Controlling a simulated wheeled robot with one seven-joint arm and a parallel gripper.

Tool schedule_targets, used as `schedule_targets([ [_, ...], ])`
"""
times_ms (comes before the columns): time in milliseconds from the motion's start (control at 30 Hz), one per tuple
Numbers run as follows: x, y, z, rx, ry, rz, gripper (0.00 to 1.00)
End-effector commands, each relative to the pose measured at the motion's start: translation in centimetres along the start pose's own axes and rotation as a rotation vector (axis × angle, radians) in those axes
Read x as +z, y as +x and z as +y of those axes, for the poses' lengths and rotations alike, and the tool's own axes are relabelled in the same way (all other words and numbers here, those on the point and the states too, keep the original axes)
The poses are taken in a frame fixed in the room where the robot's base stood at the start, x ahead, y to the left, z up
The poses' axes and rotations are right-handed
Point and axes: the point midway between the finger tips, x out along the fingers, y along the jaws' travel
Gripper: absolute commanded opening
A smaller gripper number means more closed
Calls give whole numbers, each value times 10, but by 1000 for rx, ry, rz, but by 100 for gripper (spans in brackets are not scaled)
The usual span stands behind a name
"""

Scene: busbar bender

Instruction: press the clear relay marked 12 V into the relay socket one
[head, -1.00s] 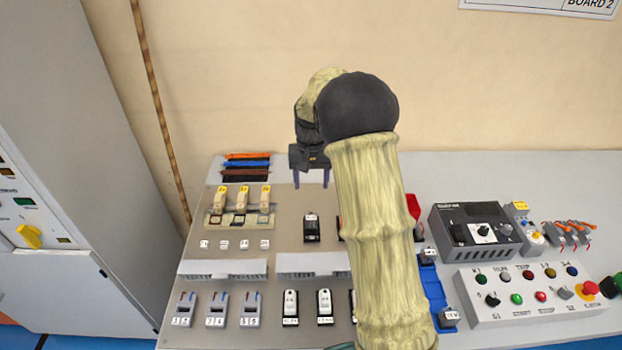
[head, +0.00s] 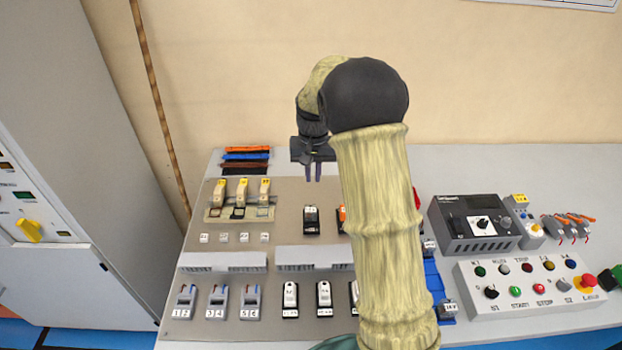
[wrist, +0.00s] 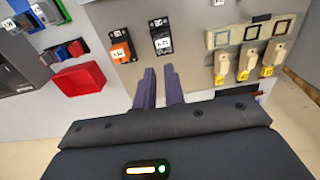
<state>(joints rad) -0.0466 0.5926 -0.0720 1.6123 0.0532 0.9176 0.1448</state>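My gripper (head: 312,180) hangs over the back of the grey board (head: 285,245). In the wrist view its two purple fingers (wrist: 161,70) stand a small gap apart with nothing between them. Two relay-like blocks, one at the front (head: 447,311) and one at the back (head: 429,246), are at the blue tray (head: 434,283) right of my arm. Their labels are too small to read surely, so I cannot tell which is 12 V. White-topped, socket-like parts, left (head: 290,297) and right (head: 323,296), stand at the board's front. I cannot tell which is socket one. My arm hides more of that row.
A black module (head: 311,220) and an orange one (wrist: 121,48) stand below the gripper. Yellow-tipped levers (head: 242,190) are to the left. A red bin (wrist: 77,86), a black power unit (head: 477,224) and a button panel (head: 530,285) are to the right.

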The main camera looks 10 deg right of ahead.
Motion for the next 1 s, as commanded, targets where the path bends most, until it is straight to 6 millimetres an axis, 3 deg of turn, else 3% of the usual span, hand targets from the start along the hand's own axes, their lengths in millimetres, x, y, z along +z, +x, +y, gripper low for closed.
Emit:
schedule_targets([
  [167, 44, -12, 9, -10, -34, 42, 0],
  [333, 100, -18, 20, -17, -81, 96, 0],
  [600, 196, -17, 38, -20, -159, 180, 0],
  [700, 221, -14, 42, -19, -178, 200, 0],
  [800, 232, -12, 44, -18, -188, 210, 0],
  [1000, 234, -12, 44, -18, -190, 211, 0],
])
